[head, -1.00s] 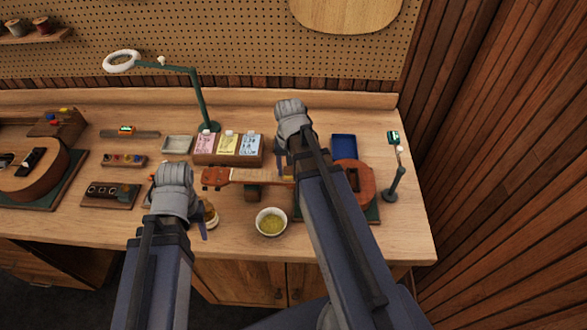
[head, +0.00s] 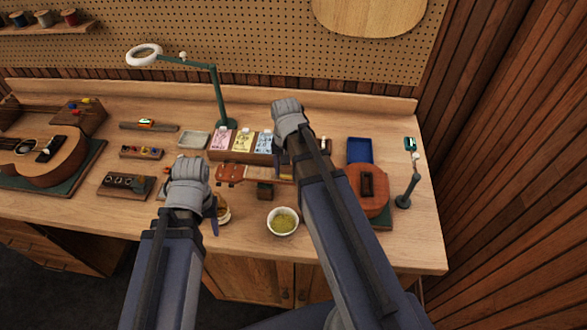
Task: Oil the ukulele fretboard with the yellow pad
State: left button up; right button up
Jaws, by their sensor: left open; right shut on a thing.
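The ukulele lies across the bench with its reddish headstock (head: 230,173) to the left and its brown body (head: 370,195) to the right. My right arm covers part of its neck and body. My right gripper (head: 287,158) is over the neck, shut on the yellow pad (head: 286,171), of which only a small dull patch shows. Whether the pad touches the fretboard cannot be told. A white bowl (head: 283,232) with yellow-green contents stands in front of the neck. My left gripper (head: 208,208) is open, left of the bowl, beside a partly hidden small jar (head: 223,212).
A small dark block (head: 265,192) is under the neck. Behind it stands a wooden rack with cartons (head: 243,141). A green lamp (head: 219,95) rises behind. Another guitar (head: 45,160) lies far left.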

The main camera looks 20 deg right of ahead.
aim_at(247, 172)
jog(key=shift+w+a, duration=0.55)
jog(key=shift+a, duration=0.35)
jog(key=shift+a, duration=0.1)
jog(key=shift+w+a, duration=0.4)
jog(key=shift+a, duration=0.3)
jog(key=shift+w+a, duration=0.4)
jog(key=shift+a, duration=0.3)
jog(key=shift+w+a, duration=0.45)
jog(key=shift+a, duration=0.35)
jog(key=shift+w+a, duration=0.4)
jog(key=shift+a, duration=0.4)
jog(key=shift+w+a+r, duration=0.1)
jog(key=shift+w+a, duration=0.3)
jog(key=shift+a, duration=0.4)
jog(key=shift+w+a, duration=0.4)
jog(key=shift+a, duration=0.35)
